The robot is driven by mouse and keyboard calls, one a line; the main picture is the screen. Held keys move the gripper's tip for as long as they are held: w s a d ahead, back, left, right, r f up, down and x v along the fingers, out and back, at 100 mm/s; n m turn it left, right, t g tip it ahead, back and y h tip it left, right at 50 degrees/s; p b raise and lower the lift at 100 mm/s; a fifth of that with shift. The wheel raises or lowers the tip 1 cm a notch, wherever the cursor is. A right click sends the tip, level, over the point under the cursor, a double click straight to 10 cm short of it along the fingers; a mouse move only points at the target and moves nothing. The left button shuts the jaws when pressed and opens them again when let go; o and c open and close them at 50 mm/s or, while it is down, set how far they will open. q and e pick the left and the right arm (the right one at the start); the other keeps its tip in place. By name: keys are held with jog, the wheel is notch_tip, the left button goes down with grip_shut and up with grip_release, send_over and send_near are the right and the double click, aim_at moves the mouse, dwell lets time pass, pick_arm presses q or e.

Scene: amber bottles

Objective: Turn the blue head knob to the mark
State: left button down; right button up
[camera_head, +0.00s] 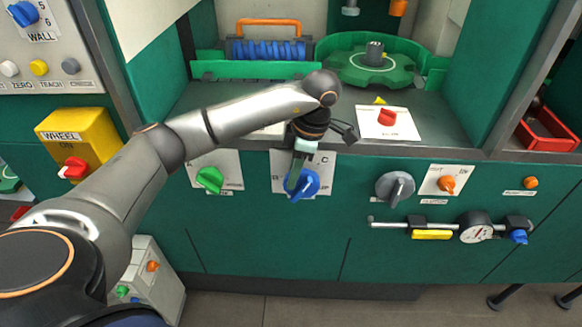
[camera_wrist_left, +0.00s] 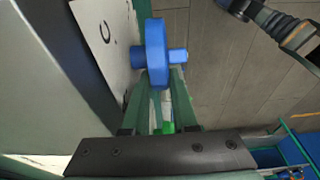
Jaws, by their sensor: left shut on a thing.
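The blue head knob (camera_head: 305,187) sits on a pale plate (camera_head: 325,168) on the green machine front. The plate has a C at its upper right and a letter, perhaps B, at left, partly hidden by my gripper. My left gripper (camera_head: 293,180) comes down from above and is shut on the knob. In the left wrist view the knob (camera_wrist_left: 156,52) stands out from the plate (camera_wrist_left: 100,35), with the green fingers (camera_wrist_left: 163,90) at its lower side. Which mark the knob points at cannot be told. My right gripper is not seen.
A green knob (camera_head: 209,179) is close on the left. A grey dial (camera_head: 395,188) and an orange knob (camera_head: 447,184) are to the right. A red knob (camera_head: 388,116) lies on a plate on the ledge above. A rail with a gauge (camera_head: 475,228) is at lower right.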

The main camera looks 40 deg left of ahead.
pick_arm(q)
jog(key=shift+d+r+g+y+p, duration=0.25)
jog(key=shift+y+p, duration=0.25)
jog(key=shift+p, duration=0.25)
jog(key=shift+w+f, duration=0.1)
jog(key=shift+g+y, duration=0.25)
jog(key=shift+y, duration=0.05)
jog(key=c, duration=1)
grip_release()
jog(key=p+v, duration=0.2)
jog(key=v, duration=1)
jog(key=shift+r, duration=0.25)
